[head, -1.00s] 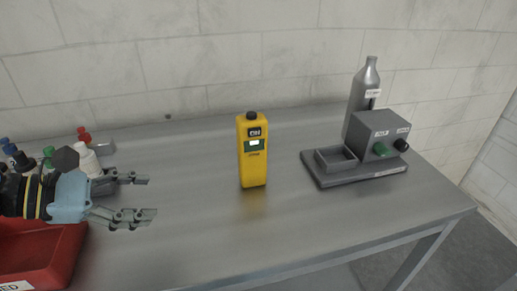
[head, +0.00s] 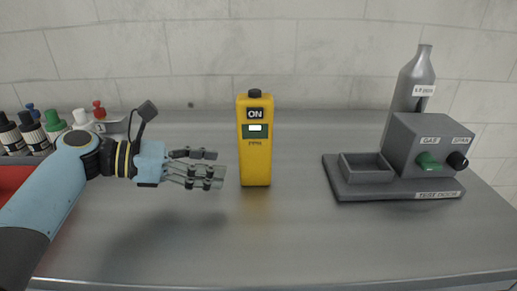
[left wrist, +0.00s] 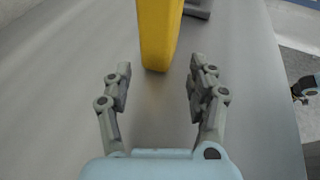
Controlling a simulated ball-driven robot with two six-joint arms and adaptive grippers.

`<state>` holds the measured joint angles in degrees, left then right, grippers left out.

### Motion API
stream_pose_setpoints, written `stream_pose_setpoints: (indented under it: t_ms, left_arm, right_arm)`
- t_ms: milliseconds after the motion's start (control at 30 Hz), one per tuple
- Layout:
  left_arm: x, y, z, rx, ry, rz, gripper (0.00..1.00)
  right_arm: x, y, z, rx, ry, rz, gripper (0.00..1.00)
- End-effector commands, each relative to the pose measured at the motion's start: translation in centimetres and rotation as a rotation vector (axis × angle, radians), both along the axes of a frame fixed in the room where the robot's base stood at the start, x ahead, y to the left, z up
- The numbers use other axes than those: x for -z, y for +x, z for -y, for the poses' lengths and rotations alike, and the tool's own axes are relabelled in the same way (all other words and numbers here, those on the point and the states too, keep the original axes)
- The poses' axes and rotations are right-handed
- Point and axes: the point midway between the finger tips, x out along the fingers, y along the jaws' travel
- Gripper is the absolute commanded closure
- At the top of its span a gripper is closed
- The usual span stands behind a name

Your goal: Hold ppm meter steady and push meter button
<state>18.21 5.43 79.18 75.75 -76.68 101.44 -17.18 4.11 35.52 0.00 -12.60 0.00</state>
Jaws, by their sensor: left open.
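The yellow ppm meter (head: 255,165) stands upright on the table in the head view. Its front shows an ON label (head: 255,114), a small lit display (head: 255,128) and PPM lettering. A dark button (head: 254,94) sits on its top. My left gripper (head: 219,169) is open and empty, just left of the meter and apart from it, with its fingers pointing at it. In the left wrist view the meter's lower part (left wrist: 158,35) shows ahead, beyond and between the open fingertips (left wrist: 158,80).
A grey test dock (head: 395,192) with a tray, green and black knobs and a grey bottle (head: 411,85) stands at right. Several small capped bottles (head: 55,125) and a red bin (head: 14,178) are at left. The table front is clear.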

Motion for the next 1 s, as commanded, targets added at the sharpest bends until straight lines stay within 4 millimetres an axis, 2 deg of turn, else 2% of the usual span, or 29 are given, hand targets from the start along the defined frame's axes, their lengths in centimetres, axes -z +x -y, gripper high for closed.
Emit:
stream_pose_setpoints:
  t_ms: [267,500,700,967,1000]
  left_arm:
    - [1.8,1.2,4.2,0.001,-0.003,0.002,0.42]
    - [2.1,2.1,6.8,0.000,-0.001,0.000,0.42]
    - [2.4,2.3,7.7,0.001,-0.001,0.000,0.42]
    - [2.5,2.4,7.8,0.000,0.000,0.001,0.42]
    - [2.5,2.4,7.8,0.000,0.000,0.001,0.44]
  right_arm:
    - [3.5,-0.6,0.3,-0.001,-0.003,-0.009,0.09]
    - [2.7,-0.5,0.8,-0.004,-0.010,-0.008,0.09]
    - [2.7,-0.4,0.9,-0.004,-0.011,-0.007,0.09]
    - [2.7,-0.4,0.9,-0.004,-0.011,-0.007,0.09]
    - [2.7,-0.4,0.9,-0.004,-0.011,-0.007,0.09]
